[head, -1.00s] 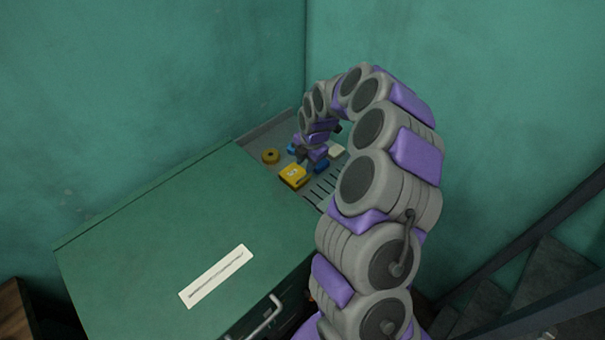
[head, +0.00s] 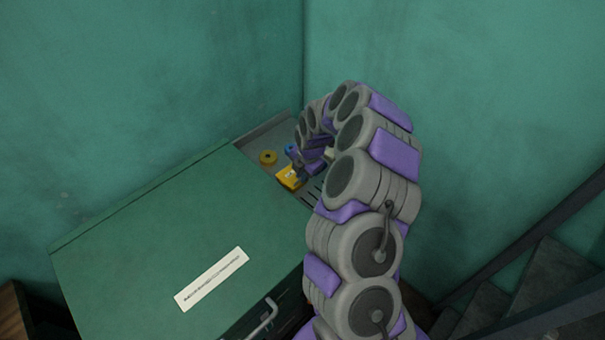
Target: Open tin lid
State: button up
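A small yellow tin (head: 289,178) with a pale mark on top sits on the grey surface behind the green cabinet's edge. My gripper (head: 300,168) is at the end of my curled grey and purple arm, just above and at the right rear of the tin. The fingers are small and partly hidden by the arm, so I cannot tell whether they are open or touch the tin. The tin's lid looks closed, but its far side is partly covered.
A yellow ring-shaped roll (head: 268,157) lies left of the tin, and a blue item (head: 291,149) is behind it. The green cabinet top (head: 150,235) carries a white label strip (head: 211,279). Green walls close in behind. A handrail and steps (head: 540,275) are at right.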

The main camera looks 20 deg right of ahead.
grip_shut()
jog(key=shift+a+f, duration=0.1)
jog(key=shift+a, duration=0.1)
dwell(0.8)
jog(key=shift+a, duration=0.1)
